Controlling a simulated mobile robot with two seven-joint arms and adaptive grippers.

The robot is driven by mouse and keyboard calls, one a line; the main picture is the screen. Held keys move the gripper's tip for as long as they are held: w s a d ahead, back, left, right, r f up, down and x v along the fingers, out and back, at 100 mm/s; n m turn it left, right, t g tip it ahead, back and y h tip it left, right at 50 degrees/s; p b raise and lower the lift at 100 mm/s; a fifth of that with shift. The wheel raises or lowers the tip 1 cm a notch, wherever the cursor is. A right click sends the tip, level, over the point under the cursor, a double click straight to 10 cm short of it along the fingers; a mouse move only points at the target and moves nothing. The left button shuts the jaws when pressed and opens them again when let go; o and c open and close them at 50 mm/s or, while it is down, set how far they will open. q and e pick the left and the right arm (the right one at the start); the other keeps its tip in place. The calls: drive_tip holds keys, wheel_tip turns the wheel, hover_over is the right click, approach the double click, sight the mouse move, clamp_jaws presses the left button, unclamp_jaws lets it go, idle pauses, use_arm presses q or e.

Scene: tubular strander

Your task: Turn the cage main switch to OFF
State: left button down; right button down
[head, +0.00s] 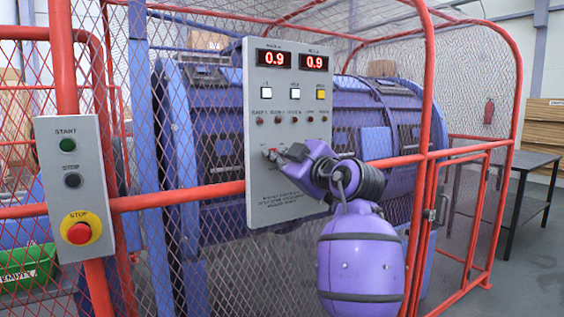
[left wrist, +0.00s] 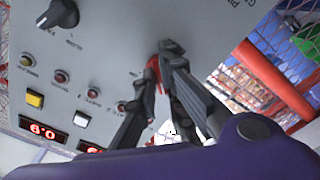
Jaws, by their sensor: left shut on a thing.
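The cage main switch, a small red handle (head: 268,153), sits low on the left side of the grey control panel (head: 262,205). My left gripper (head: 276,156) reaches it from the right, its arm partly covering the panel's lower right. In the left wrist view the panel appears upside down. There the dark fingers of my left gripper (left wrist: 163,52) are shut on the red switch handle (left wrist: 153,66). The fingers hide much of the handle, so I cannot tell which position it points to. My right gripper is not in view.
The panel has two red displays (head: 293,60) reading 0.9, lit buttons and several small lamps. A black knob (left wrist: 58,14) is beside the switch. A red mesh cage (head: 180,195) surrounds the blue machine. A start/stop box (head: 75,188) hangs at left.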

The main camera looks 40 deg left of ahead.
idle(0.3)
use_arm(q)
drive_tip(key=c, duration=1.9)
unclamp_jaws()
drive_tip(key=shift+o, duration=0.2)
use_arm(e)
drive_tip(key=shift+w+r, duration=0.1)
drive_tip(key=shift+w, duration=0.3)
use_arm(q)
drive_tip(key=v, duration=1.2)
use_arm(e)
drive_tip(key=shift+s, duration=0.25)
